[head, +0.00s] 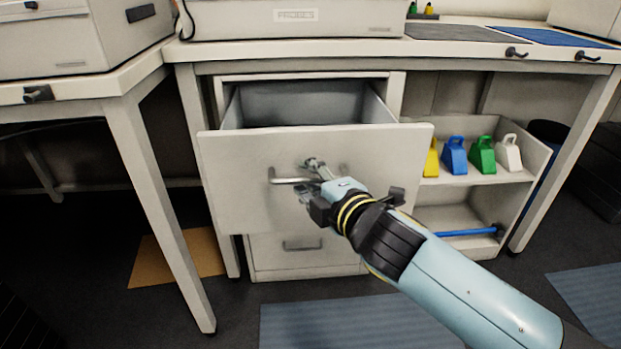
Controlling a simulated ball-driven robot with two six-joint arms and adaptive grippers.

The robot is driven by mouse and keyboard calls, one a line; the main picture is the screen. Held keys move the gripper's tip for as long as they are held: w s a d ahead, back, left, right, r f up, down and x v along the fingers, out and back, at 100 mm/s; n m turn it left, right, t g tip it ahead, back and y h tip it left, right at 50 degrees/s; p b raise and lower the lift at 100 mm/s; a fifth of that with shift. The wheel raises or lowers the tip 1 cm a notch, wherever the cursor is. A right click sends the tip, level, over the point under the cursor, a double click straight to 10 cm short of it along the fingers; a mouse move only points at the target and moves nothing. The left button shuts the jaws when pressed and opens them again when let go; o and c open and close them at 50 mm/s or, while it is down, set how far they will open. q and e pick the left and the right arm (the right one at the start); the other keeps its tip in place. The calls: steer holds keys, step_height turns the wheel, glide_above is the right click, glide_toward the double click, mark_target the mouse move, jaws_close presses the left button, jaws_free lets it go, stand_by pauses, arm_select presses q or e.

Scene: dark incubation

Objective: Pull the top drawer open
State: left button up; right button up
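The top drawer (235,195) of the white cabinet under the bench is pulled well out. Its inside (300,103) shows behind the front panel and looks empty where visible. The bar handle (284,181) is on the drawer's front. My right gripper (312,178) is at the handle, with one finger above the bar and one below, and looks shut on it. My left gripper is not in view.
A lower drawer (302,245) below is shut. To the right, a shelf unit (470,180) holds yellow, blue, green and white items. A table leg (160,210) stands to the left. Blue mats (350,322) and a tan mat (178,258) lie on the dark floor.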

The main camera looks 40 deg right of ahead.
steer(key=v, duration=1.2)
stand_by(0.3)
